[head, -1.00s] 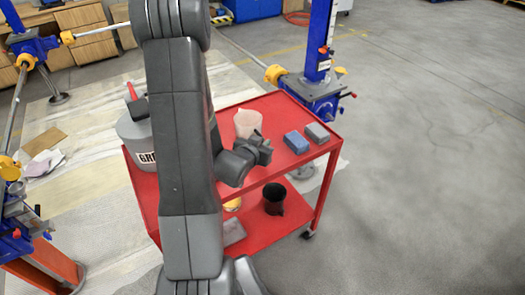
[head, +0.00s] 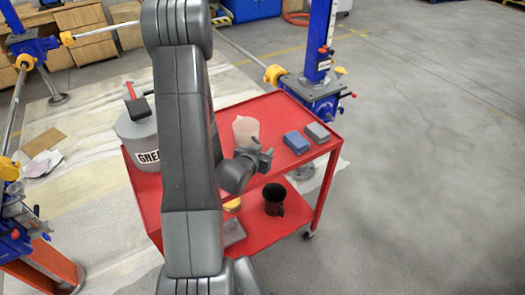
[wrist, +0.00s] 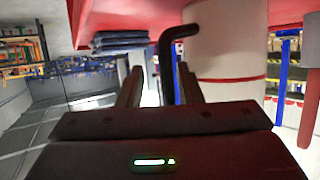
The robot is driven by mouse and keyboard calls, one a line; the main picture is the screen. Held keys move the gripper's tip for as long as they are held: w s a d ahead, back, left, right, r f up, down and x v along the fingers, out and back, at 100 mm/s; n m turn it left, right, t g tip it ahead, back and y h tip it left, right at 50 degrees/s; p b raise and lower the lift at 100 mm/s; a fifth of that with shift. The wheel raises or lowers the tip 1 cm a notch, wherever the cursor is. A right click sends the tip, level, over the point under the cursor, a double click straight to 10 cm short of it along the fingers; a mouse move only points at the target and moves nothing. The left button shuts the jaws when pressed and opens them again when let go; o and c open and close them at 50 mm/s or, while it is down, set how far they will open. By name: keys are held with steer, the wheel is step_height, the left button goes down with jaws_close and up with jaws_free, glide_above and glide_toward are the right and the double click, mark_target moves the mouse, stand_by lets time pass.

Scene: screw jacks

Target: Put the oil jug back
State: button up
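The oil jug, a pale cylinder (head: 246,130), stands on the top shelf of the red cart (head: 258,186), partly hidden by my wrist. In the wrist view, which looks upside down, a white cylinder with a red band (wrist: 226,42) is close by, with a black bent handle (wrist: 165,70). My gripper (head: 264,158) is at the jug's near right side. In the wrist view my gripper (wrist: 158,88) is open, with the handle between its fingers. I see a gap to the left finger; whether the right finger touches the handle I cannot tell.
A blue box (head: 296,142) and a grey box (head: 318,133) lie right of the jug. A grey grease bucket (head: 136,140) stands at the cart's left. The lower shelf holds a black cup (head: 274,198). A blue lift post (head: 320,45) stands behind the cart.

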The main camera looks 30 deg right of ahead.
steer(key=shift+r+p, duration=0.25)
steer(key=shift+p, duration=0.05)
steer(key=b+v, duration=0.1)
steer(key=v, duration=1.1)
steer(key=shift+f, duration=0.15)
steer(key=shift+c, duration=0.2)
stand_by(0.7)
